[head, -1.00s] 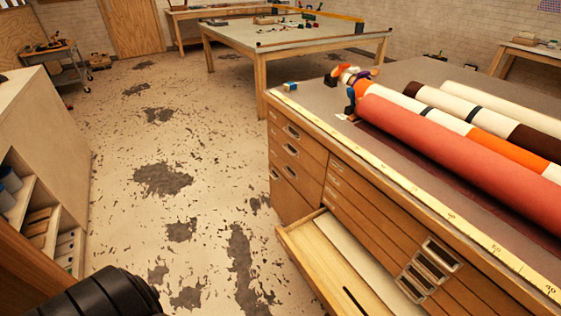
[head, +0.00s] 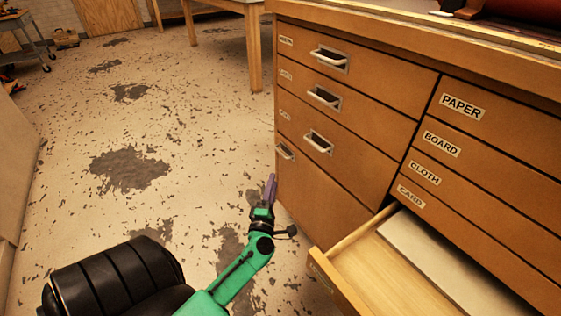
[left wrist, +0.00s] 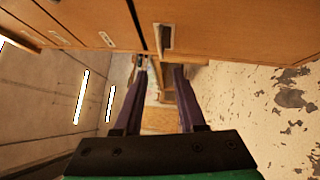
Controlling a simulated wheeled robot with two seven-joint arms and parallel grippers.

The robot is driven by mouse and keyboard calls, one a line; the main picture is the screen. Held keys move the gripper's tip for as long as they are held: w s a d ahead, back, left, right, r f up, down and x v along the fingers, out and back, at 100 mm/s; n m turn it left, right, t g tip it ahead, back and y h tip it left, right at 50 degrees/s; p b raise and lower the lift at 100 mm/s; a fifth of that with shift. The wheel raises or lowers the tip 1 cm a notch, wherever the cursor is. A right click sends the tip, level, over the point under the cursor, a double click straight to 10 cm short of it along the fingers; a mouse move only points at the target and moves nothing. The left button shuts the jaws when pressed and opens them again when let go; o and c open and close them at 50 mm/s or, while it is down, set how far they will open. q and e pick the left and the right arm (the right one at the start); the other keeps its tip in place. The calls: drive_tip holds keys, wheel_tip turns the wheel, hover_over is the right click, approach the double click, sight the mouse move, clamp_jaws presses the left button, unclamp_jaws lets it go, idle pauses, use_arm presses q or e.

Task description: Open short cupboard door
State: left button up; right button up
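The short cupboard door (head: 322,192) is the plain wooden panel at the lower left of the cabinet, under three drawers. It looks shut, flush with the front. Its small metal handle (head: 285,151) is at its upper left corner. My left gripper (head: 271,182), with purple fingers on a green arm, is just left of the door's edge and below the handle. In the left wrist view the gripper (left wrist: 160,72) has its fingers apart with nothing between them. A metal handle (left wrist: 165,38) shows just beyond the fingertips there. My right gripper is not in view.
An open lower drawer (head: 335,283) juts out right of the cupboard door, close to my left arm. Labelled drawers (head: 463,105) are above it. The worn floor (head: 75,190) left of the cabinet is clear. A table leg (head: 254,50) stands behind.

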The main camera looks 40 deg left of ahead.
use_arm(q)
drive_tip(key=b+x, duration=0.1)
drive_tip(key=x, duration=1.1)
drive_tip(key=shift+w+b, duration=0.2)
drive_tip(key=shift+b, duration=0.1)
drive_tip(key=shift+f, duration=0.1)
clamp_jaws()
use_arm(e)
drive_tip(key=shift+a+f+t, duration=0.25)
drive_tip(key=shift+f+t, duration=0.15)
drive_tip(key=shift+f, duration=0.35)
